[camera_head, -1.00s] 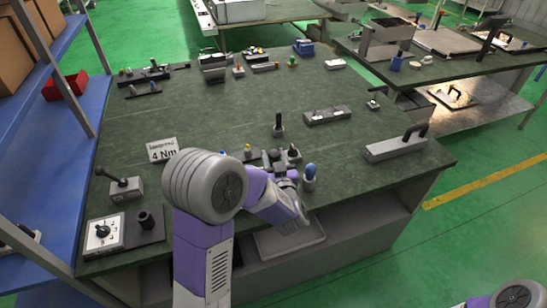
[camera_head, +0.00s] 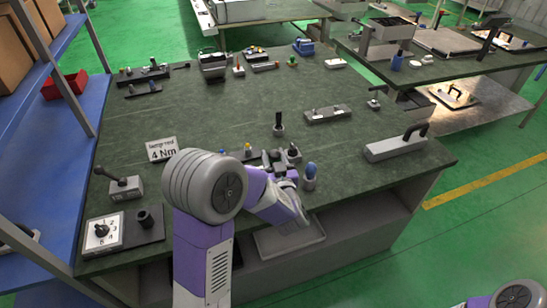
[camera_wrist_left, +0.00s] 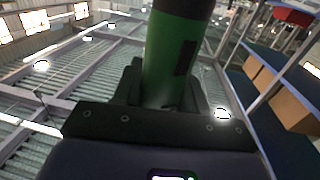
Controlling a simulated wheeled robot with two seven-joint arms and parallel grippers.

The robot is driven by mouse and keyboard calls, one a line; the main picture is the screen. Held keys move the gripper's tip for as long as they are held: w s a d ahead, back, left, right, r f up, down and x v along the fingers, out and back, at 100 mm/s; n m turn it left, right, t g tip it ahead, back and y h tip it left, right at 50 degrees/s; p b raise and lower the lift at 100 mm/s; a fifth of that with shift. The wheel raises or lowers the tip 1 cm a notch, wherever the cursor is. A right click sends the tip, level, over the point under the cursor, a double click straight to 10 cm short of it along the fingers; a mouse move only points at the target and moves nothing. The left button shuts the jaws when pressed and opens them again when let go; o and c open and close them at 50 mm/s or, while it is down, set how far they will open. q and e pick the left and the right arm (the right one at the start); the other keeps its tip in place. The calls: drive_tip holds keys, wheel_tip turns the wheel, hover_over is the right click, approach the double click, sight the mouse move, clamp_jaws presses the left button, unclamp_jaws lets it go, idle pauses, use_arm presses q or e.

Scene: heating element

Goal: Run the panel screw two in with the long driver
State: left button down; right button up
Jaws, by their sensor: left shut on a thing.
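My left gripper (camera_wrist_left: 168,95) is shut on the green and black barrel of a driver (camera_wrist_left: 172,55) in the left wrist view. The barrel stands between the two dark fingers and its upper end runs out of the picture. In the head view my left arm reaches over the table's front edge, and I cannot make out the fingers or the held driver there. Small dark parts (camera_head: 268,158) lie just beyond the arm. I cannot tell panel screw two among them. My right gripper is not in view.
The dark green table (camera_head: 210,110) has clear room in its middle. A "4 Nm" sign (camera_head: 162,149), a numbered dial box (camera_head: 103,231) and a lever block (camera_head: 125,188) stand at the left. A blue-topped holder (camera_head: 309,176) is close right of my arm. A handled grey block (camera_head: 395,148) lies further right.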

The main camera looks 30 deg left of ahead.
use_arm(q)
drive_tip(key=shift+r, duration=0.1)
drive_tip(key=shift+r+p, duration=2.05)
drive_tip(key=shift+r, duration=0.5)
drive_tip(key=shift+f, duration=0.1)
